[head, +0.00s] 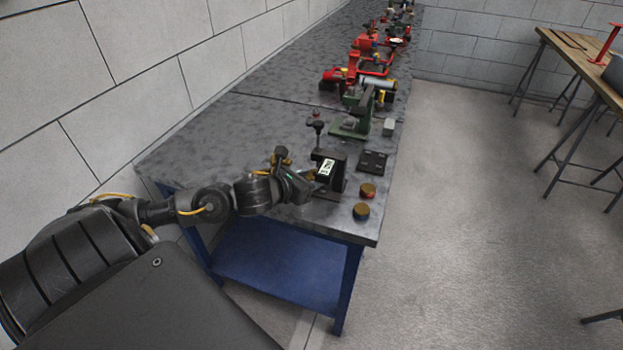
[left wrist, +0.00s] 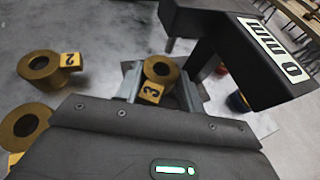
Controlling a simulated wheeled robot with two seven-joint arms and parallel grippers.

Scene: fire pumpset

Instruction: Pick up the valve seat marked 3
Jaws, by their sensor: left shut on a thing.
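The valve seat marked 3 (left wrist: 160,72), a brass ring with a yellow numbered tag, sits between the two fingers of my left gripper (left wrist: 158,88) in the left wrist view. The gripper is shut on it. Whether it touches the bench is unclear. The valve seat marked 2 (left wrist: 40,68) lies to the left, apart from the gripper. Another brass ring (left wrist: 24,124) is at the lower left, partly hidden by my gripper body. In the head view my left gripper (head: 308,178) is over the bench and its fingertips are hard to see. My right gripper is not in view.
A black stand with a white label (head: 326,168) is close beside the left gripper; it also shows in the left wrist view (left wrist: 250,60). Two round coloured pieces (head: 361,211) lie near the bench's front right edge. A black plate (head: 372,161) and a green-based fixture (head: 351,128) are behind.

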